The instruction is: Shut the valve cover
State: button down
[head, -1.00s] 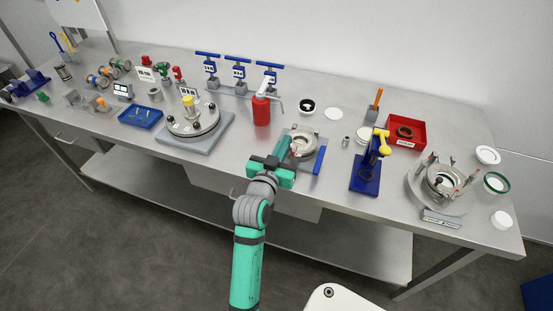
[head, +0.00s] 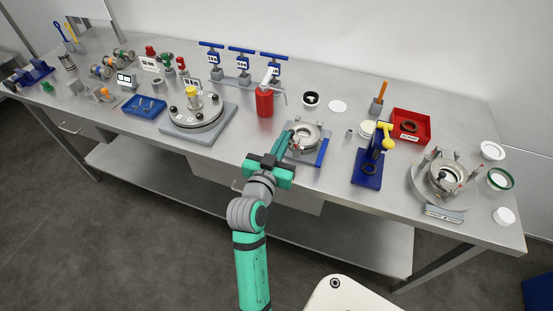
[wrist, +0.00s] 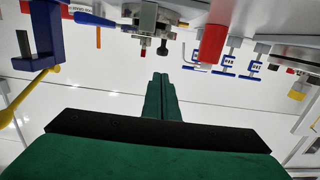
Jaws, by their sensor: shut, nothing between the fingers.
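In the head view a small round metal valve housing (head: 307,132) with a pale ring inside stands on a grey plate near the table's front edge, with a blue bar (head: 322,152) along the plate's right side. I cannot clearly make out its cover or how far it stands open. My green gripper (head: 290,134) is shut and empty, its fingers reaching to the housing's left side and hiding part of it. In the wrist view, which is upside down, the shut fingertips (wrist: 160,75) point towards metal fittings (wrist: 148,18) with a dark knob (wrist: 162,47); contact is not visible.
A red extinguisher-like bottle (head: 264,102) stands behind left of the housing. A blue stand with a yellow handle (head: 368,170) is to its right. A round flanged lid (head: 193,117) lies left. The table front beside my gripper is clear.

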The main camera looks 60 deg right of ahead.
jog(key=a, duration=0.1)
jog(key=a+f, duration=0.1)
jog(key=a, duration=0.1)
jog(key=shift+s, duration=0.2)
dwell(0.4)
jog(key=shift+s+a+f, duration=0.1)
jog(key=shift+s+a, duration=0.1)
jog(key=shift+s+a+f, duration=0.15)
jog(key=shift+a+f, duration=0.1)
jog(key=shift+a, duration=0.3)
jog(key=shift+s+a+f, duration=0.1)
jog(key=shift+a+f, duration=0.15)
jog(key=shift+a, duration=0.3)
jog(key=shift+w, duration=0.1)
